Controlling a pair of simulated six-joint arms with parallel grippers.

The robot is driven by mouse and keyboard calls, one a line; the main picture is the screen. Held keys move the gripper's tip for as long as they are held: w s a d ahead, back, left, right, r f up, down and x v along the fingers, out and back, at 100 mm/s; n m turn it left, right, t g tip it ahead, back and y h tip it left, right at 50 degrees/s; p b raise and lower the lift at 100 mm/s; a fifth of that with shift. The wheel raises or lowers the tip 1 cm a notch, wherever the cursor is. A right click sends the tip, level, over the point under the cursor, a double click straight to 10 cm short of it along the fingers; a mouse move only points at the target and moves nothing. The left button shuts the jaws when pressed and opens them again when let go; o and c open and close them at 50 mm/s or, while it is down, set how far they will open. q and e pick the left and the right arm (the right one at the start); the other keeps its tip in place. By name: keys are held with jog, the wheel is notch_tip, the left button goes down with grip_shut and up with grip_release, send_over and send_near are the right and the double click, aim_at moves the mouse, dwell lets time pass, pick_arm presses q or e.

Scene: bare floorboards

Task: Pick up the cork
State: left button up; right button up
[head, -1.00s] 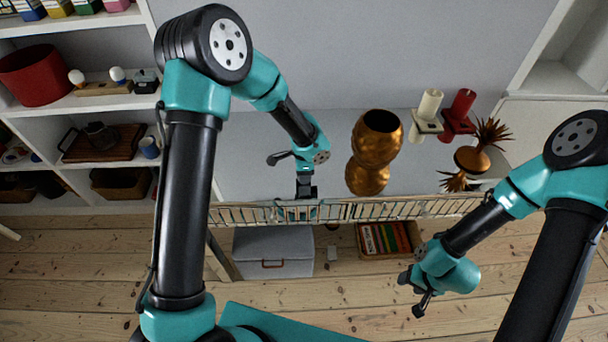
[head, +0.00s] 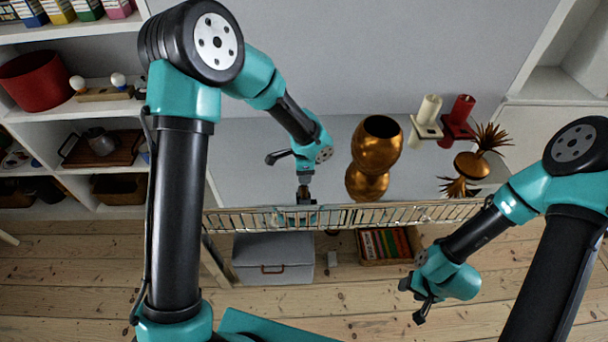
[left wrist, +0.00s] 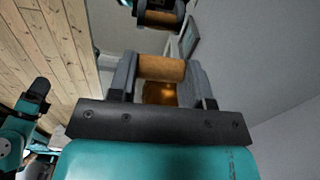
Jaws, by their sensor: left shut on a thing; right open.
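The cork (left wrist: 162,68) is a tan cylinder lying crosswise between the two fingers of my left gripper (left wrist: 160,78) in the left wrist view. The gripper is shut on it. In the head view my left gripper (head: 305,196) points down just left of the golden vase, above the shiny grey top near its slatted front edge. The cork is too small there to make out clearly. My right gripper (head: 419,300) is open and empty, out over the floor at the right.
The golden vase (head: 377,147) stands close to the right of my left gripper. Candle holders (head: 427,123) and a brown spiky ornament (head: 472,165) stand further right. A slatted rail (head: 390,213) runs along the front. A grey box (head: 272,257) and a book crate (head: 387,244) are below.

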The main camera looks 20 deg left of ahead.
pick_arm(q)
jog(key=s+d+r, duration=0.1)
jog(key=s+d, duration=0.3)
jog(key=s, duration=1)
jog(key=shift+s+r, duration=0.15)
jog(key=shift+s, duration=0.2)
jog(key=shift+d, duration=0.1)
